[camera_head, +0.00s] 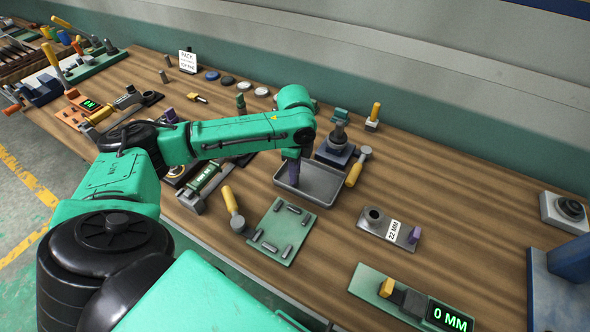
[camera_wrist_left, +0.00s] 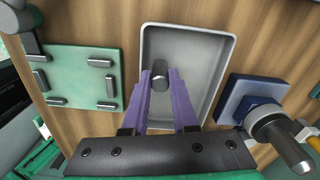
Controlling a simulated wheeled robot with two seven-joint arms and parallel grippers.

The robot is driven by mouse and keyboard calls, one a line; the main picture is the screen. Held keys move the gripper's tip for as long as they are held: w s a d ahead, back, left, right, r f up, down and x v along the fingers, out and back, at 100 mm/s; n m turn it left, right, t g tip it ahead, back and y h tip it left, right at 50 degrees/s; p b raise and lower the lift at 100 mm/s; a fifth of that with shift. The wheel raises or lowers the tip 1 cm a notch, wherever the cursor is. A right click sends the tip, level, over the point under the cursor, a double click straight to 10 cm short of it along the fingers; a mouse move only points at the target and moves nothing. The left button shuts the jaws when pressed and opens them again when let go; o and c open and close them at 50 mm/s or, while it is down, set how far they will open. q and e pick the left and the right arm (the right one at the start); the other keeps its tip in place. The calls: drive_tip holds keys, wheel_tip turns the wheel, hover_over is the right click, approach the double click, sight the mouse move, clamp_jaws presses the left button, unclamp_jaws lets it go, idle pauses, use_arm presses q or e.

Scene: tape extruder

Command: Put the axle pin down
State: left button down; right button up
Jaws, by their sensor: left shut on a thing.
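My left gripper (camera_head: 293,178) reaches down from above to the grey metal tray (camera_head: 320,188) near the middle of the bench. In the left wrist view its two purple fingers (camera_wrist_left: 160,78) are shut on the axle pin (camera_wrist_left: 160,83), a short dark grey cylinder, at the fingertips. The pin is over the floor of the tray (camera_wrist_left: 209,108); I cannot tell whether it touches the floor. In the head view the pin is hidden by the fingers and the tray. My right gripper is not in view.
A blue-based fixture (camera_head: 335,152) and a yellow-handled tool (camera_head: 357,168) stand close to the tray. A 22 MM block (camera_head: 390,228) and a 0 MM gauge (camera_head: 412,302) lie to the right.

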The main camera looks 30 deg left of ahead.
use_arm(q)
drive_tip(key=shift+w+f, duration=0.1)
drive_tip(key=c, duration=0.7)
unclamp_jaws()
wheel_tip(320, 180, up, 12)
drive_tip(key=b, duration=0.1)
